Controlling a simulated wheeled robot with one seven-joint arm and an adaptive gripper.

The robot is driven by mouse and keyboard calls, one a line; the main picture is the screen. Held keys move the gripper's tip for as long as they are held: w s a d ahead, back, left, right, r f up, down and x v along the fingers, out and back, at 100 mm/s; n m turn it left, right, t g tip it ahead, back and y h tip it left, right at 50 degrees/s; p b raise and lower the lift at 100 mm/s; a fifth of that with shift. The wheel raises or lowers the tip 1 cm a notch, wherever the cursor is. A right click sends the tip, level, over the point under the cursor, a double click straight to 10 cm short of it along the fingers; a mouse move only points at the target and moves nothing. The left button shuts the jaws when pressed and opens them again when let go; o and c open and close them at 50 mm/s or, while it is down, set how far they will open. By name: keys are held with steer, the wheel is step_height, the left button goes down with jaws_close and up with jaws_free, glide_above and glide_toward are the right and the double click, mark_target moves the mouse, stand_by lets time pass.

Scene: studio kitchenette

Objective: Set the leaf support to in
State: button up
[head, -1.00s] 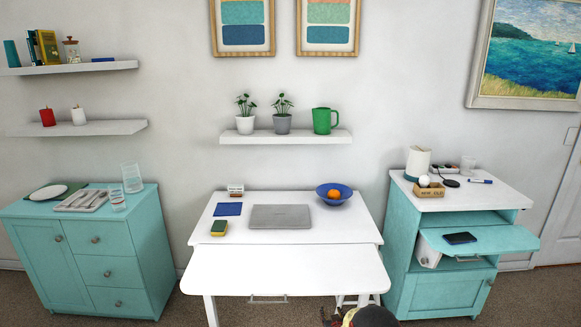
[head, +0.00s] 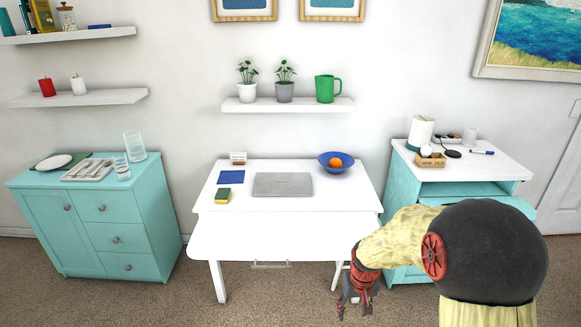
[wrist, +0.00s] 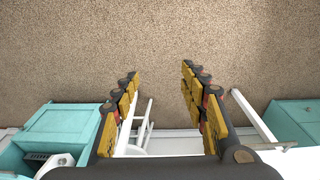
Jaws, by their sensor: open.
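The white desk (head: 225,178) has its front leaf (head: 285,238) standing out level, slightly below the top. A thin grey handle bar (head: 269,265) sits under the leaf's front edge, apparently on the leaf support; the rest of the support is hidden under the leaf. In the wrist view a grey bar (wrist: 284,145) by the desk edge looks like the same handle. My gripper (head: 355,303) is in front of the leaf's right end, low and right of the handle. Its yellow-padded fingers (wrist: 160,72) are spread, with nothing held between them.
A teal cabinet (head: 402,180) stands right of the desk, partly hidden by my arm. Another teal cabinet (head: 82,228) stands at left. A notebook-like grey slab (head: 283,184), sponge (head: 223,196) and blue bowl (head: 329,165) are on the desk. The carpet (head: 205,285) in front is clear.

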steer(key=s+r+t+p, duration=0.2)
steer(key=s+r, duration=1.1)
steer(key=r, duration=0.2)
steer(key=s+r+t+p, duration=0.2)
steer(key=s+r, duration=1.1)
steer(key=r, duration=0.3)
steer(key=shift+r, duration=0.25)
steer(key=shift+s+d, duration=0.1)
steer(key=shift+c, duration=0.3)
